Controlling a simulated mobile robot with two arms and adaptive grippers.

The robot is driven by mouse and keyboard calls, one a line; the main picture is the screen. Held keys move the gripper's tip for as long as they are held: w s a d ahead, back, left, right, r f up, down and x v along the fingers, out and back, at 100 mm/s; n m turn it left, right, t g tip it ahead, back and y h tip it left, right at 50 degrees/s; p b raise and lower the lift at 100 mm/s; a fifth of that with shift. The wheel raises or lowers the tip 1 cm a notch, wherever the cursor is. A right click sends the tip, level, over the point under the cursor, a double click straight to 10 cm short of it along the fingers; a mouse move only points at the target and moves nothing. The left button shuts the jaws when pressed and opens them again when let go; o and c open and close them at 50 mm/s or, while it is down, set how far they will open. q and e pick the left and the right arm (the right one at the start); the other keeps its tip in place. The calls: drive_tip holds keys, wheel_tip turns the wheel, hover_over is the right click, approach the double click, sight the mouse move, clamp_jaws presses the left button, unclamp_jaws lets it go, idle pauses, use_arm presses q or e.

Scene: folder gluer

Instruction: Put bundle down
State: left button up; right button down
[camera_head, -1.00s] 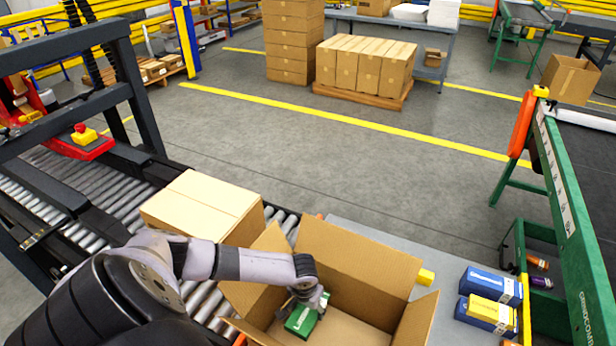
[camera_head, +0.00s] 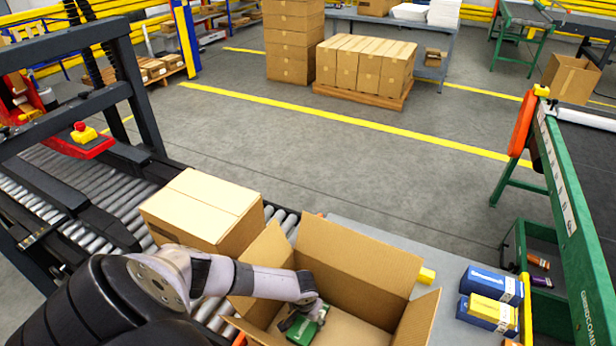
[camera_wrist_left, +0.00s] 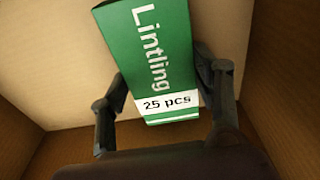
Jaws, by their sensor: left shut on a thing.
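The bundle is a green packet (camera_head: 308,325) with a white band. My right gripper is not in view.
A closed carton (camera_head: 205,208) stands on the roller conveyor (camera_head: 105,205), left of the open box. Blue and yellow packs (camera_head: 490,296) lie on the grey table (camera_head: 440,255) at right. A green machine frame (camera_head: 570,215) stands at far right.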

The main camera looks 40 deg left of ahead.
sight(306, 325)
use_arm(q)
drive_tip(key=o, duration=1.3)
drive_tip(key=shift+c, duration=0.2)
drive_tip(key=shift+r, duration=0.4)
wheel_tip(306, 325, up, 11)
drive_tip(key=s, duration=0.1)
drive_tip(key=shift+s+d+r+p, duration=0.2)
drive_tip(key=shift+p, duration=0.1)
